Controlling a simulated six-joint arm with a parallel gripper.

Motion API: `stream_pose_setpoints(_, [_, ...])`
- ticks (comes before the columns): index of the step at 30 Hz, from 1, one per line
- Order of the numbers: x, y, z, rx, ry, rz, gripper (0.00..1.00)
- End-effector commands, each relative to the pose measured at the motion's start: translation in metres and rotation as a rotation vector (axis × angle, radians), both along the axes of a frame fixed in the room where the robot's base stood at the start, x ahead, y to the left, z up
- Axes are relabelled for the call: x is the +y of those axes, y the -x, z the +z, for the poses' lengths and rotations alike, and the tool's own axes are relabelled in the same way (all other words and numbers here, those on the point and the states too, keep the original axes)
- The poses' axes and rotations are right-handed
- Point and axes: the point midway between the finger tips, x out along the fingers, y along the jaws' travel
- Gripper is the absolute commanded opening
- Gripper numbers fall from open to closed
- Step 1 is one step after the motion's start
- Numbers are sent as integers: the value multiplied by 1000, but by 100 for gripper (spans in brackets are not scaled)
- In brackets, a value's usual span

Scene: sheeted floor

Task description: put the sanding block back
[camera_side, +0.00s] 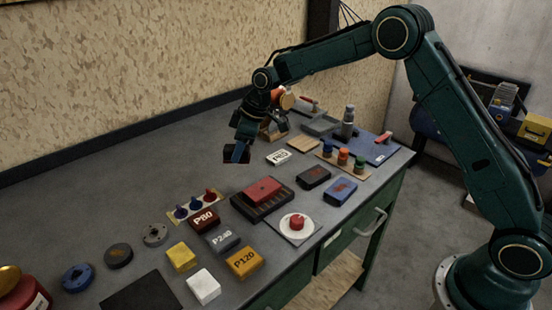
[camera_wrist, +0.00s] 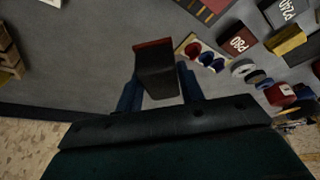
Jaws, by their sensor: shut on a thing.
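My gripper (camera_side: 238,150) hangs over the left-middle of the grey bench, clear of its top. Its blue fingers (camera_wrist: 159,86) are shut on a dark block with a rust-red edge, which I take to be the sanding block (camera_wrist: 157,72). In the side view the held block (camera_side: 231,157) shows as a dark shape between the fingers, and any label on it is hidden. A dark ribbed tray (camera_side: 245,207) stands on the bench to the right of and nearer than my gripper, with a red block (camera_side: 263,190) on it.
Labelled blocks P80 (camera_side: 205,220), P240 (camera_side: 222,240) and P120 (camera_side: 244,262) lie near the front edge. Coloured pegs (camera_side: 196,204) stand on a pale strip. A black flat pad (camera_side: 140,292) lies at front left. The bench's left-middle is bare.

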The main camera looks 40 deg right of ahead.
Motion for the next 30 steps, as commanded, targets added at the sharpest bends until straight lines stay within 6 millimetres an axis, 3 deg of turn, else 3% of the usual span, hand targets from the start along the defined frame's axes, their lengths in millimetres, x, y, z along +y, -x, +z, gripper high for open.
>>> stream_pose_setpoints(6, [0, 0, -33, 1, 1, 0, 17])
stream_pose_setpoints(17, [0, 0, -43, 0, 0, 1, 17])
stream_pose_setpoints(30, [0, 0, -83, 0, 1, 1, 17])
